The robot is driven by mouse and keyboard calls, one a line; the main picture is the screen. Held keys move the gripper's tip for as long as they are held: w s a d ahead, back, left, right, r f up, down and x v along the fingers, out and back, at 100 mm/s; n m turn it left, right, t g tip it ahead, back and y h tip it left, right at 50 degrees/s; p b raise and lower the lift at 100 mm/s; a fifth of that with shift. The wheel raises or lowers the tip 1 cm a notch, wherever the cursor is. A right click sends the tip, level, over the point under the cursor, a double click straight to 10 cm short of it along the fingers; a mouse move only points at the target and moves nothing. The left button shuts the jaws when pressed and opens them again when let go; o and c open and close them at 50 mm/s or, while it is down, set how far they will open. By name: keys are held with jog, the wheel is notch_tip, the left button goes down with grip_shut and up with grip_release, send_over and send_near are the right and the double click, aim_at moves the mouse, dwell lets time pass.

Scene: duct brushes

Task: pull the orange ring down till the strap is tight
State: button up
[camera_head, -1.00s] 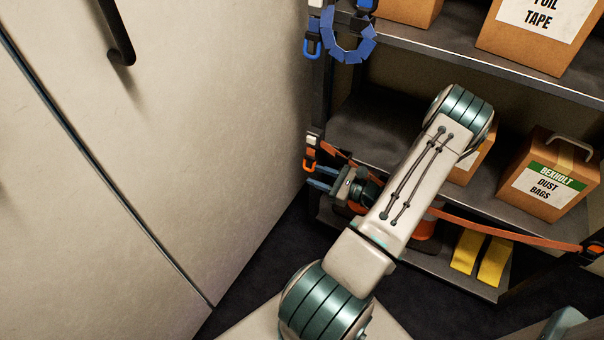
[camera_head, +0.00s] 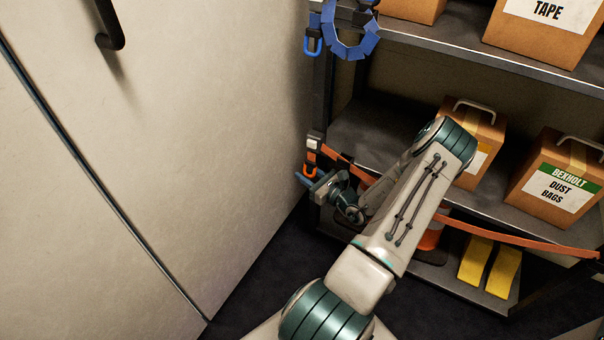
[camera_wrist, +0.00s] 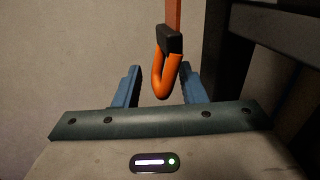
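The orange ring (camera_wrist: 157,76) hangs from a black clip on an orange strap end in the wrist view. It also shows small at the shelf's left post in the head view (camera_head: 310,162). My gripper (camera_wrist: 156,78) is open, with one blue finger on each side of the ring and a visible gap to both. In the head view my gripper (camera_head: 306,180) is at the ring, just below the buckle (camera_head: 313,144). The orange strap (camera_head: 500,234) runs from the post across the shelf front to the right, partly hidden behind my arm.
A pale cabinet door (camera_head: 160,180) stands close on the left. A blue ring (camera_head: 314,46) and a blue coiled strap (camera_head: 350,42) hang higher on the post. Boxes, including the dust bags box (camera_head: 551,190), sit on the shelves. Yellow blocks (camera_head: 476,262) lie on the bottom shelf.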

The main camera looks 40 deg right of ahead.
jog(key=shift+w+a, duration=0.2)
jog(key=shift+w, duration=1)
